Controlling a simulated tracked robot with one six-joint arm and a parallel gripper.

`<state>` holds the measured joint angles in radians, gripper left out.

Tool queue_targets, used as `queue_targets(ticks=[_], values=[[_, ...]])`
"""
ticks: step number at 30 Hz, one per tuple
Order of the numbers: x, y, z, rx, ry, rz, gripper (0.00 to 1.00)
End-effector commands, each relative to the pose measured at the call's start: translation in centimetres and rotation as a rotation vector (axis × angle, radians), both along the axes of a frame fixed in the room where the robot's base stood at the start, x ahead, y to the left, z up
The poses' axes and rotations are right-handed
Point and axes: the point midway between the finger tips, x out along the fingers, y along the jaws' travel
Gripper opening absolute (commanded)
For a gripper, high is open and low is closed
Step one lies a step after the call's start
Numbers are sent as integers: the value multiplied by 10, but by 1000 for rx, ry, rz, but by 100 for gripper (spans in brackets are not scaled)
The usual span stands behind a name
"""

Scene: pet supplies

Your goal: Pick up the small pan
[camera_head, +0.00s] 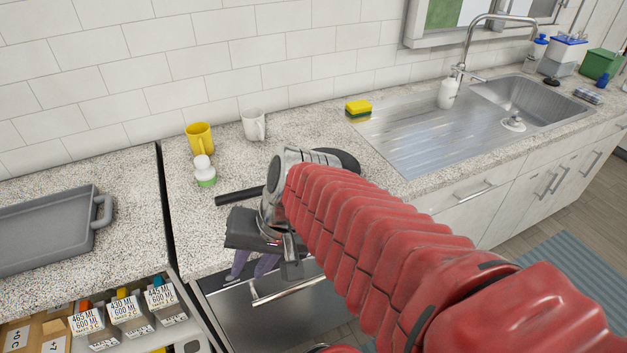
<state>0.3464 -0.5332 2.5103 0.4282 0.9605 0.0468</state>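A black straight handle (240,194) lies over the counter and runs right behind the end of my arm. It may belong to the small pan, whose body I cannot make out. A dark rounded shape (343,159) shows past the other side of my wrist. I cannot tell whether it belongs to the same thing. My gripper (255,261) is at the counter's front edge, in front of and below the handle, apart from it in the picture. Two purplish parts show below its dark housing. Whether they are open or shut is unclear.
A yellow mug (199,138), a white mug (253,125) and a white-green bottle (204,171) stand behind the handle. A yellow sponge (358,108) lies beside the sink (535,98). A grey tray (48,230) is on the left counter. An open drawer with labelled containers (125,311) is below.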

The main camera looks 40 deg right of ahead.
Motion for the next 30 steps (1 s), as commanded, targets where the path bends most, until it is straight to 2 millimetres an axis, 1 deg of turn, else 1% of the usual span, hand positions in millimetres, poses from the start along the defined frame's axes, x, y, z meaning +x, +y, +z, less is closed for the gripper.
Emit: queue_targets(ticks=[3,7,11,17,20,23,26,30], values=[[7,-8,-10,138,40,-159,25],[17,-18,-16,287,66,-326,25],[29,-33,-20,438,78,-499,25],[47,-69,-23,671,69,-770,25],[54,-92,-24,788,51,-906,25],[60,-120,-25,906,24,-1042,25],[62,-151,-27,1022,-12,-1179,25],[58,-200,-30,1183,-81,-1365,25]])
